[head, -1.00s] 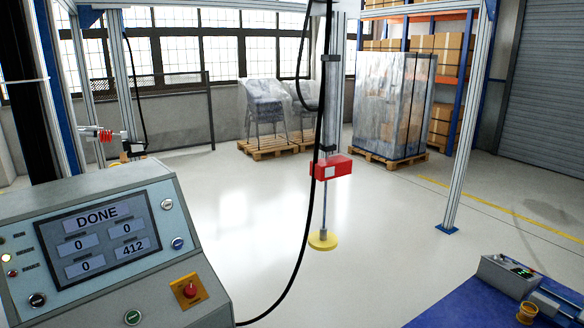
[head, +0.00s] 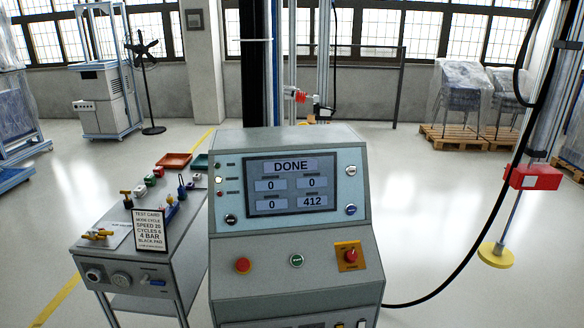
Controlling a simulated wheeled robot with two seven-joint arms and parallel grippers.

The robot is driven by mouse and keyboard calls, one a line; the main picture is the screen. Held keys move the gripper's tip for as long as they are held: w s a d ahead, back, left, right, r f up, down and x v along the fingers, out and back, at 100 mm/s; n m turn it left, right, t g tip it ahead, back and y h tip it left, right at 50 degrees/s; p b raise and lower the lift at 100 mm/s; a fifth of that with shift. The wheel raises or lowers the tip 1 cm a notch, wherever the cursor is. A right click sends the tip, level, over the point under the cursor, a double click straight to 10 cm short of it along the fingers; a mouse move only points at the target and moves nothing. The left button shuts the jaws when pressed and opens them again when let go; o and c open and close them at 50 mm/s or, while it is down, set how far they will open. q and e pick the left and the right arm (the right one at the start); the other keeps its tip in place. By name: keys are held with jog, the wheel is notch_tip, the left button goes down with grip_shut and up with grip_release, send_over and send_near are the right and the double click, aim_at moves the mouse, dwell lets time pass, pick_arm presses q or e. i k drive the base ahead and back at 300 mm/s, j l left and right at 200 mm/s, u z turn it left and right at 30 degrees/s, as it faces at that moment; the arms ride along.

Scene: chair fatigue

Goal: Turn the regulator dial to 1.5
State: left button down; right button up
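Neither of my grippers is in the head view. A grey cart (head: 190,255) stands left of the console. Its front panel carries a round grey dial (head: 121,279), a smaller round fitting (head: 93,275) to its left and a small blue-and-white part (head: 148,279) to its right. I cannot read any scale, and no label confirms which is the regulator dial. The console (head: 290,232) has a screen (head: 293,186) showing DONE, three zeros and 412. A test card (head: 149,231) on the cart reads 4 BAR, among other lines.
A red stop button (head: 351,255) and other buttons sit on the console. Small tools, a red tray (head: 174,160) and a green tray (head: 201,161) lie on the cart. A black cable (head: 470,250) hangs at right. Open floor lies beyond.

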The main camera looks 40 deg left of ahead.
aim_at(93, 275)
jog(key=u, duration=2.3)
